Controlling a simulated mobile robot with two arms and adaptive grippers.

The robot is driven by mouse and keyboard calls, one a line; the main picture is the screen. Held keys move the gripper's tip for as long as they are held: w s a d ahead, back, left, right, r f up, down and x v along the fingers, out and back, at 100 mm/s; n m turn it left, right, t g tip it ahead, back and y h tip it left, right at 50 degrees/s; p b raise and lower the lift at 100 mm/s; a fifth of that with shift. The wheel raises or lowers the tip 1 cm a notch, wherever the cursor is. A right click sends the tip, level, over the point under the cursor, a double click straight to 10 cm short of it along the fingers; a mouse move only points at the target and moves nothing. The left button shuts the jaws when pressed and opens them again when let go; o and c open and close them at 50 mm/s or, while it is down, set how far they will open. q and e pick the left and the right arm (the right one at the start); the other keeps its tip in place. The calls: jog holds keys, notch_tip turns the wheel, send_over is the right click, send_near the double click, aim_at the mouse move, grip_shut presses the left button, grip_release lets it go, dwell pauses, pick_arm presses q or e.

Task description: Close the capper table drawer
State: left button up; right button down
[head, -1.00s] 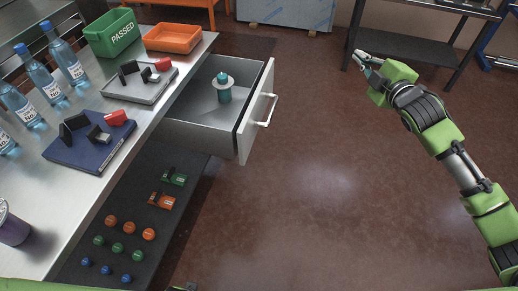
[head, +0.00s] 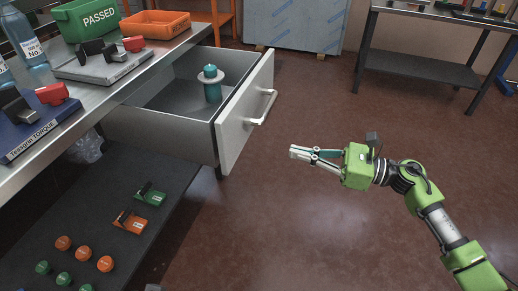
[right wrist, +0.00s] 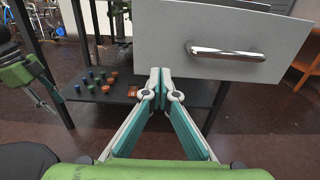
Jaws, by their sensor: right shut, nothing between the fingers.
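The capper table drawer (head: 160,130) is pulled out from under the steel table, with its grey front panel (head: 238,118) and silver handle (head: 262,108) facing right. A teal object with a pale collar (head: 211,85) stands inside it. My right gripper (head: 297,153) is shut and empty, to the right of the drawer front and lower than the handle, apart from it. In the right wrist view the shut fingertips (right wrist: 160,75) are near the lower left of the drawer front (right wrist: 225,35), with the handle (right wrist: 225,53) to their right.
The tabletop (head: 118,82) holds a green PASSED bin (head: 88,18), an orange tray (head: 155,23) and bottles. A dark lower shelf (head: 95,195) carries caps and small green and orange parts. Open floor lies right of the drawer; a dark rack (head: 420,68) stands behind.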

aim_at(235, 139)
jog(key=x, duration=1.4)
jog(key=shift+s, duration=0.1)
jog(key=shift+a, duration=0.1)
